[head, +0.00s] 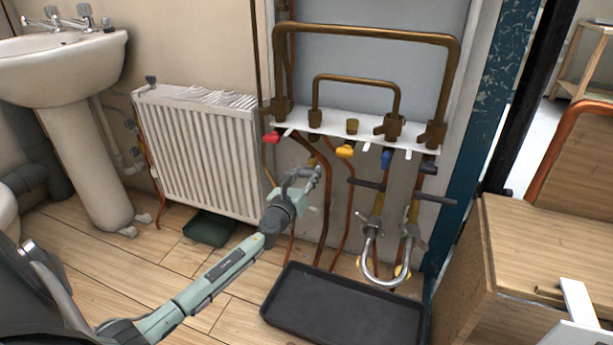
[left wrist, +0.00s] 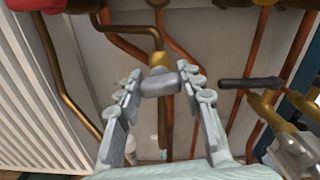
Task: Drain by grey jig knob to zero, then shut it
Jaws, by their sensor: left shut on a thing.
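The grey knob (left wrist: 160,82) sits on a brass pipe fitting below the valve board, in the middle of the left wrist view. My left gripper (left wrist: 161,86) has its fingers on either side of it and is shut on it. In the head view my left gripper (head: 306,178) is below the white valve board (head: 325,125), and its fingers largely hide the knob. I cannot tell how far the knob is turned. No readable gauge shows. My right gripper is in neither view.
Red (head: 271,137), yellow (head: 345,151) and blue (head: 386,158) handles line the board. Dark lever handles (head: 436,199) and a silver looped hose (head: 380,280) are to the right. A black tray (head: 345,312) lies below. A radiator (head: 200,150) stands left, a wooden cabinet (head: 490,260) right.

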